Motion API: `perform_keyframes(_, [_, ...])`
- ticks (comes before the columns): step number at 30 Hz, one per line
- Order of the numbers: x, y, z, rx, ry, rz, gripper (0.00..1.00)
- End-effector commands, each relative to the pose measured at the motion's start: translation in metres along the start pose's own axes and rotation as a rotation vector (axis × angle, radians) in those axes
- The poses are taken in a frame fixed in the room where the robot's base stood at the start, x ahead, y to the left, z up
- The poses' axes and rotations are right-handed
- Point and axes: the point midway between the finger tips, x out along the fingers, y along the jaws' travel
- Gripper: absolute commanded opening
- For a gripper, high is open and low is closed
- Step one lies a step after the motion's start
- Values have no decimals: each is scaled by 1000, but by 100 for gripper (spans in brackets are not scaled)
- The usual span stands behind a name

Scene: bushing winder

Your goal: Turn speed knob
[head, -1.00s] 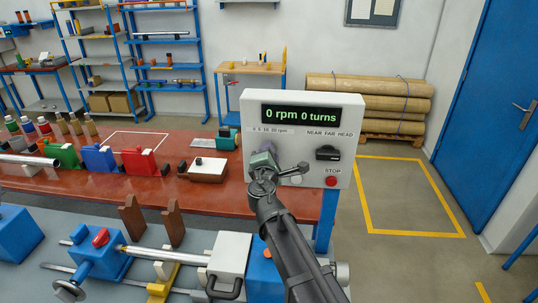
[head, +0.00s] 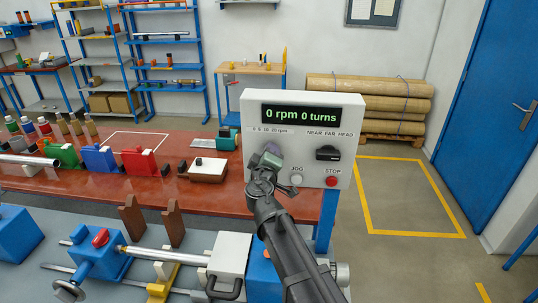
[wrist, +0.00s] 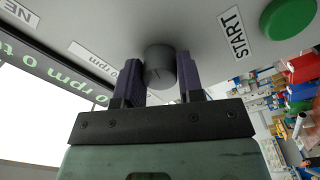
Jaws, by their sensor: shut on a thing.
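The speed knob (wrist: 160,64) is a dark grey round knob with a thin line on its face, on the underside of the tilted panel in the wrist view. My gripper (wrist: 158,70) has its two purple-grey fingers on either side of the knob and is shut on it. In the head view my gripper (head: 268,154) is at the left of the white control box (head: 312,183) and hides the knob. The display (head: 300,112) reads "0 rpm 0 turns", above a scale label for rpm.
The near/far/head switch (head: 328,153), the JOG button (head: 297,180) and the red STOP button (head: 332,181) are to the right of my gripper. A green START button (wrist: 290,18) is near the knob in the wrist view. The red bench (head: 190,199) lies left.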

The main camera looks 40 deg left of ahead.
Motion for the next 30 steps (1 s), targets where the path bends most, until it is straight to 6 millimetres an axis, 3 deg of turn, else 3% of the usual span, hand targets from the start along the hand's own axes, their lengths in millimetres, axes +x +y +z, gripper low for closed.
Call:
perform_keyframes(12, [-1, 0, 1, 195, -6, 1, 11])
perform_keyframes(28, [-1, -1, 1, 219, -7, 1, 11])
perform_keyframes(29, [-1, -1, 1, 219, -7, 1, 40])
perform_keyframes(30, [-1, -1, 1, 218, -7, 1, 46])
